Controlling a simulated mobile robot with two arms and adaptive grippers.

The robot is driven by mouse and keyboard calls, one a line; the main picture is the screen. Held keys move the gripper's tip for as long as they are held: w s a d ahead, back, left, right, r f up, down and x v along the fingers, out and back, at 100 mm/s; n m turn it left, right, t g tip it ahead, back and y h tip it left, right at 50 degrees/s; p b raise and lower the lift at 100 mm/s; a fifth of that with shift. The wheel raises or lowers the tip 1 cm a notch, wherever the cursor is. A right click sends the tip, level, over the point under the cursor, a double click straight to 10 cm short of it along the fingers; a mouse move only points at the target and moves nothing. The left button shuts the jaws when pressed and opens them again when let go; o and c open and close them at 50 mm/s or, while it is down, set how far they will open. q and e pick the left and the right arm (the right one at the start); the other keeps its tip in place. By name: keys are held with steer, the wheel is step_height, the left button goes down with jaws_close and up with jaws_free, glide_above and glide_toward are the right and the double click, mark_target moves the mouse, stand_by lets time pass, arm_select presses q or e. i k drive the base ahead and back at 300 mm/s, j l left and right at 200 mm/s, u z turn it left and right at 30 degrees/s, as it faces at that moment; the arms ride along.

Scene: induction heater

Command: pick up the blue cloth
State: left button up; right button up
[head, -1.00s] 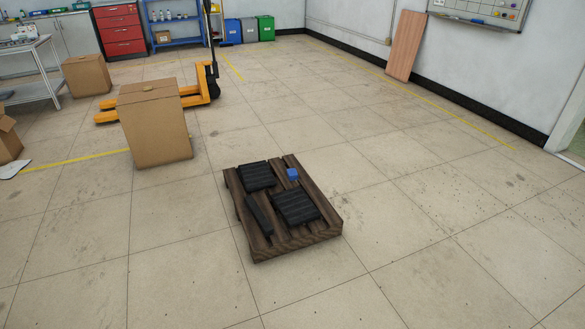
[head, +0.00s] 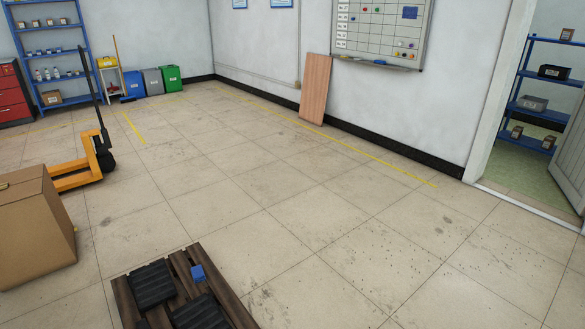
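A small blue item (head: 198,274) lies on the dark wooden pallet (head: 236,302) at the bottom of the head view. It is too small to tell for sure that it is a cloth. Black ribbed pads (head: 152,286) lie beside it on the pallet. The pallet's near part is cut off by the picture's lower edge. Neither of my grippers is in view.
A cardboard box (head: 36,232) and a yellow pallet jack (head: 84,172) stand at the left. Bins (head: 172,78) and a blue shelf (head: 50,62) stand at the back. A wood panel (head: 315,88) leans on the wall. The floor at right is clear.

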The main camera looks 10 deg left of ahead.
mark_target(197, 273)
steer(key=i+l+z, duration=0.1)
steer(key=i+z, duration=0.35)
steer(key=i, duration=0.5)
steer(key=i+j+z, duration=0.2)
steer(key=i+z, duration=0.25)
steer(key=i, duration=0.5)
steer(key=i+u, duration=0.45)
steer(key=i+l+u, duration=0.15)
steer(key=i+u, duration=0.3)
steer(key=i, duration=0.15)
